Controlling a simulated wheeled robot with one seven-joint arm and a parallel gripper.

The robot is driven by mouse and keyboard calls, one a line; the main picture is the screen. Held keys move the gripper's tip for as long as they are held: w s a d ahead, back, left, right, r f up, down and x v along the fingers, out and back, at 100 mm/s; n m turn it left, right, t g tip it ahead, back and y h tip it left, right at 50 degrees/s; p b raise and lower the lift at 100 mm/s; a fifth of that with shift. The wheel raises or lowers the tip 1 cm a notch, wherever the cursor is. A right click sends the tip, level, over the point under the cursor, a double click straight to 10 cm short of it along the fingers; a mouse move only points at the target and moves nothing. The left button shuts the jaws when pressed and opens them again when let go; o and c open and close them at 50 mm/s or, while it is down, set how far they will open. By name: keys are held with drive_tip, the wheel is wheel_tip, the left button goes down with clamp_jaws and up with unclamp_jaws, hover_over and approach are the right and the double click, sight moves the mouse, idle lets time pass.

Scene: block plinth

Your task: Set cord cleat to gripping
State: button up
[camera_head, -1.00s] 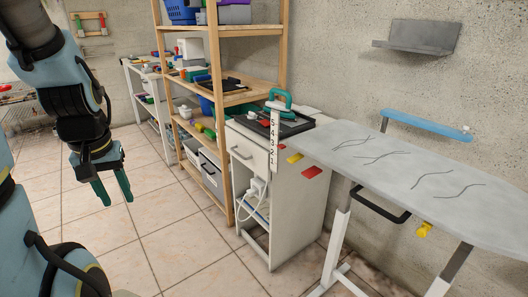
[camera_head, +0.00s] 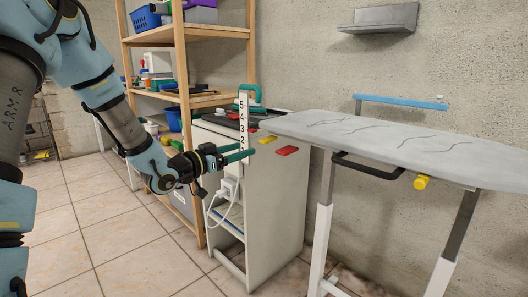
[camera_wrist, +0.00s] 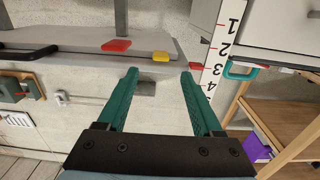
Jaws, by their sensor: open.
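I cannot tell for certain which part is the cord cleat. An ironing board (camera_head: 375,140) has a red tab (camera_head: 287,151) and a yellow tab (camera_head: 268,139) at its near left edge. A yellow knob (camera_head: 421,183) sits under it. A white cord hangs from a white box (camera_head: 228,188) on the cabinet. My gripper (camera_head: 247,149) is open and empty in front of the cabinet, left of the tabs. In the wrist view, the red tab (camera_wrist: 116,45) and yellow tab (camera_wrist: 161,57) lie beyond my open fingers (camera_wrist: 158,75).
A white cabinet (camera_head: 270,205) stands left of the board, with a numbered strip (camera_head: 242,120) and a green handle (camera_head: 250,87) at its top. A wooden shelf unit (camera_head: 187,130) is behind my arm. A blue bar (camera_head: 400,103) and grey shelf (camera_head: 380,18) are on the wall. Tiled floor is open at lower left.

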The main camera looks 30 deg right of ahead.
sight(261, 142)
drive_tip(key=d, duration=0.3)
drive_tip(key=w+d, duration=0.1)
drive_tip(key=d, duration=0.2)
drive_tip(key=w+d, duration=0.1)
drive_tip(key=d, duration=0.3)
clamp_jaws()
idle(0.4)
